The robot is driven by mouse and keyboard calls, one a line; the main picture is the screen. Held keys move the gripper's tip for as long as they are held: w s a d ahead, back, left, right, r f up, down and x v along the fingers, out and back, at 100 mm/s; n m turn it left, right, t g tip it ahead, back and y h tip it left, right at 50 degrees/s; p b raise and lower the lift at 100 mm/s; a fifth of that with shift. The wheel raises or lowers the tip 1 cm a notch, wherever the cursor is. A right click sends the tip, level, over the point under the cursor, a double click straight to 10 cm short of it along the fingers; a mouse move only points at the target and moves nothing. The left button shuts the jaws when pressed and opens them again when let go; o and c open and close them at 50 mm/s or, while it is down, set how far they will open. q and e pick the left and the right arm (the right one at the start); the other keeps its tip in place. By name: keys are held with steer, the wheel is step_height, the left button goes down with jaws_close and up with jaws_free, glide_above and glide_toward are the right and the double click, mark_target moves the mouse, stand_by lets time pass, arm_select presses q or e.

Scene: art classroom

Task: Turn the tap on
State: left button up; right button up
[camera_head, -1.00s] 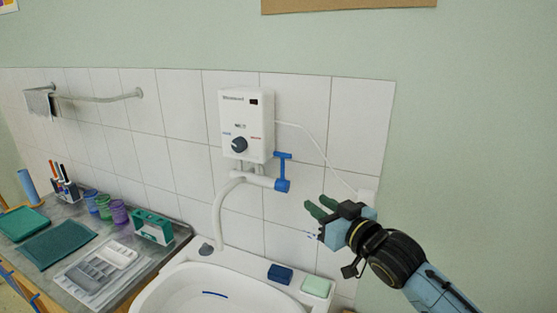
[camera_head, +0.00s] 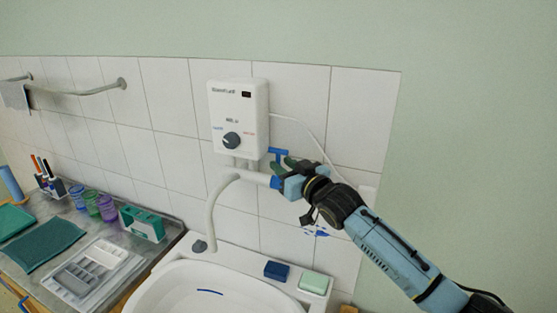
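The tap is a white spout pipe (camera_head: 212,205) under a white wall heater (camera_head: 238,118) with a dark round knob (camera_head: 232,140). Its blue T-shaped handle (camera_head: 277,152) sits at the right end of the pipe. My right gripper (camera_head: 284,168) is at the handle, its green fingers overlapping it in the picture. The fingers hide part of the handle, and I cannot tell whether they touch it or how far apart they are. The white basin (camera_head: 160,295) lies below, and no water shows from the spout. My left gripper is out of view.
A blue sponge (camera_head: 277,270) and a pale green soap (camera_head: 314,282) lie on the basin's back rim. A counter at left holds jars (camera_head: 106,207), a green box (camera_head: 142,222) and a grey palette tray (camera_head: 92,268). A white cable (camera_head: 310,135) runs down the wall.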

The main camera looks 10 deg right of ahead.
steer(key=shift+x, duration=0.95)
steer(key=shift+w+a, duration=0.15)
steer(key=shift+w, duration=0.3)
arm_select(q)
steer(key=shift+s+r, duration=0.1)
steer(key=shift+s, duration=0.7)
arm_select(e)
steer(key=shift+c, duration=0.2)
jaws_close()
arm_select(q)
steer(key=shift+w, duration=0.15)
